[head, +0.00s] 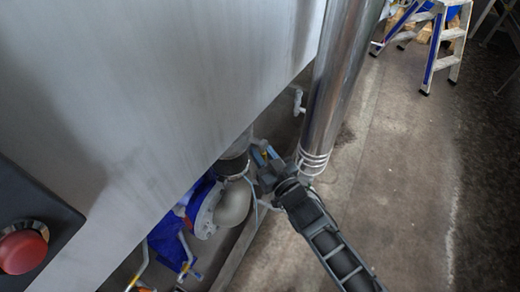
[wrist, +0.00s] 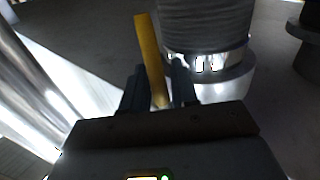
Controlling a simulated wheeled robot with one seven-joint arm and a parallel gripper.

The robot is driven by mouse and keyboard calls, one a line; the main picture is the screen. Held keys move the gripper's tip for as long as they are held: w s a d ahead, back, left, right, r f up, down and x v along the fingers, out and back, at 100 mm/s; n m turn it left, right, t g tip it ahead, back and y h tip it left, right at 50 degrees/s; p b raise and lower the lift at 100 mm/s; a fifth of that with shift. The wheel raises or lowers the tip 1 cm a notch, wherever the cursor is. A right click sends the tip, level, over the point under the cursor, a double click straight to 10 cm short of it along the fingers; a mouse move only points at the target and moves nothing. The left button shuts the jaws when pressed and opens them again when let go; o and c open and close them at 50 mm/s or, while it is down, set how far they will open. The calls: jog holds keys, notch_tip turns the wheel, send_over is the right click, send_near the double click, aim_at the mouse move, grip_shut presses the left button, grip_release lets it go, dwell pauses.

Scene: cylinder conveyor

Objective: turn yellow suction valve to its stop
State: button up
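The yellow suction valve handle (wrist: 150,55) is a narrow bar in the wrist view. It rises from between my gripper's two dark fingers (wrist: 158,82) and leans slightly left. The fingers stand on either side of it, with small gaps seeming to show, so my gripper looks open around the handle. The handle's lower end is hidden by my gripper body. The valve body is mostly hidden.
A ribbed hose or pipe with a metal collar (wrist: 208,65) stands close right of the fingers. A shiny steel column (head: 340,80) is beside my arm. The steel tank (head: 150,90) fills the left, with a blue pump (head: 195,200) below. The right floor is open.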

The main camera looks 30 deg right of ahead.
jog(key=shift+w, duration=0.5)
grip_shut()
